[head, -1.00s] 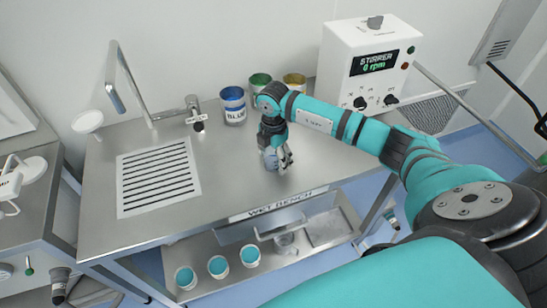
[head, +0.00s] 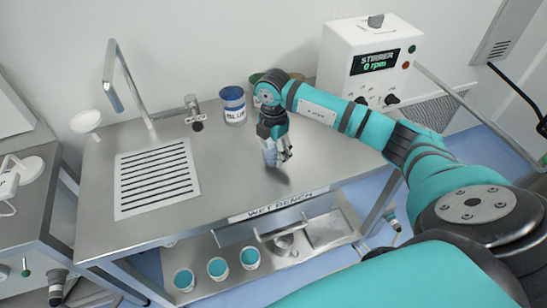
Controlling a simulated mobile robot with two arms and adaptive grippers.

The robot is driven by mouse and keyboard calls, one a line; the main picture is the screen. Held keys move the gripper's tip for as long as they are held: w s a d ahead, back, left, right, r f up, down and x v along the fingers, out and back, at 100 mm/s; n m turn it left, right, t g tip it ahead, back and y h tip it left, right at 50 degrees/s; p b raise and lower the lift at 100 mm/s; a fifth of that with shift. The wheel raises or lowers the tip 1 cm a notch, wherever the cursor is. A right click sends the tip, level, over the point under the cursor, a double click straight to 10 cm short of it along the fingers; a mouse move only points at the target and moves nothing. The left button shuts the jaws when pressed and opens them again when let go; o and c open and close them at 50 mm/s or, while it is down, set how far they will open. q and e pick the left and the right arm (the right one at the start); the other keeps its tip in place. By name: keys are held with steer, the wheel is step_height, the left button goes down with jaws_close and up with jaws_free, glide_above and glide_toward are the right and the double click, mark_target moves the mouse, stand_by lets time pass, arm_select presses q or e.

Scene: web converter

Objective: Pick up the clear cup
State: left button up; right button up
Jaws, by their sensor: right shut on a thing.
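My right gripper (head: 280,156) is over the middle of the steel wet bench (head: 225,190), pointing down. It is shut on a small pale, see-through cup (head: 269,157), which shows at the left side of the fingers. Fingers and wrist hide part of the cup. The cup appears a little above the bench top, with a dark shadow on the steel below. My left gripper is not in view.
A can marked BLUE (head: 234,105) stands behind, left of my right arm; other cans are mostly hidden by it. A stirrer box (head: 365,60) stands back right. Teal-filled cups (head: 218,268) sit on the lower shelf.

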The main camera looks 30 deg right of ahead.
steer(key=s+a+b, duration=0.1)
steer(key=s, duration=0.3)
steer(key=s+a+r+b, duration=0.1)
steer(key=s+a+b, duration=0.1)
steer(key=s, duration=0.3)
steer(key=s+a+r+b, duration=0.1)
steer(key=s+a, duration=0.1)
steer(key=s, duration=0.3)
steer(key=shift+a, duration=0.2)
steer(key=a+r+m, duration=0.1)
steer(key=a+m, duration=0.1)
steer(key=m, duration=0.4)
steer(key=a+r+m, duration=0.1)
steer(key=a+m, duration=0.2)
steer(key=m, duration=0.4)
steer(key=a+r+m, duration=0.2)
steer(key=a+m, duration=0.1)
steer(key=m, duration=0.4)
steer(key=shift+s+r, duration=0.1)
steer(key=shift+s, duration=0.25)
